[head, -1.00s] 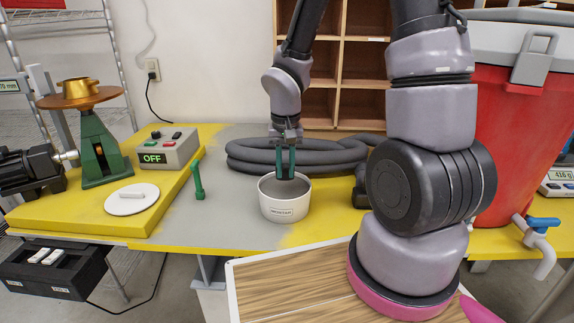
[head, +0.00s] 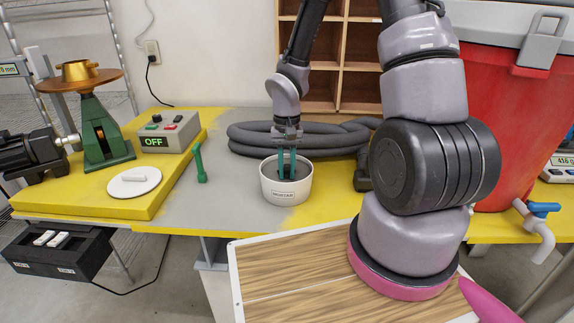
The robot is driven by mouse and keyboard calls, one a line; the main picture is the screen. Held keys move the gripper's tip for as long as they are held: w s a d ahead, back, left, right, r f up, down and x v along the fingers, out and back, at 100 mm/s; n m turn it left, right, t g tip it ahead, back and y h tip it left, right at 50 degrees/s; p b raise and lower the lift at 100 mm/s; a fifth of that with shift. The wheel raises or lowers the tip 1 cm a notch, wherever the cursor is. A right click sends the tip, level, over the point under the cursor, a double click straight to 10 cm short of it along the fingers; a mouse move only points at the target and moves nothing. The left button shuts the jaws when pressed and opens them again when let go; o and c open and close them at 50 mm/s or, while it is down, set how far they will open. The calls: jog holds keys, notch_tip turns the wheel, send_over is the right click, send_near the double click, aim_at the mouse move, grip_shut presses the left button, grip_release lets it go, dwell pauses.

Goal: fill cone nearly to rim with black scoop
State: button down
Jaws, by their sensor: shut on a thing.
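The brass cone (head: 79,70) stands on a round orange-brown disc (head: 85,82) on a green stand at the far left. My gripper (head: 287,172) points down with its teal fingers inside a white labelled tub (head: 287,193) of grey material. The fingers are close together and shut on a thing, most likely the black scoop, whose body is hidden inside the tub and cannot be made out. The cone is far to the left of my gripper, and its inside is not visible.
A control box (head: 168,132) reading OFF, a white lidded disc (head: 134,181) and a green tool (head: 199,164) lie left of the tub. A grey coiled hose (head: 250,140) lies behind it. A red bin (head: 500,130) stands right. Bare grey tabletop lies left of the tub.

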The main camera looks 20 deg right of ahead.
jog(key=shift+w+f, duration=0.2)
jog(key=shift+w+d, duration=0.25)
jog(key=shift+w, duration=0.6)
jog(key=shift+w+d, duration=0.2)
jog(key=shift+w, duration=0.6)
jog(key=shift+s+a+r+t+h, duration=0.3)
jog(key=shift+s+r+t, duration=0.35)
jog(key=shift+t, duration=0.25)
jog(key=shift+s+r+t+h, duration=0.15)
jog(key=shift+s+r+t, duration=0.15)
jog(key=shift+r+t, duration=0.55)
jog(key=shift+s+r+t+h, duration=0.15)
jog(key=shift+s+r+t, duration=0.15)
jog(key=shift+r+t, duration=0.5)
jog(key=shift+r, duration=0.35)
jog(key=shift+s, duration=0.1)
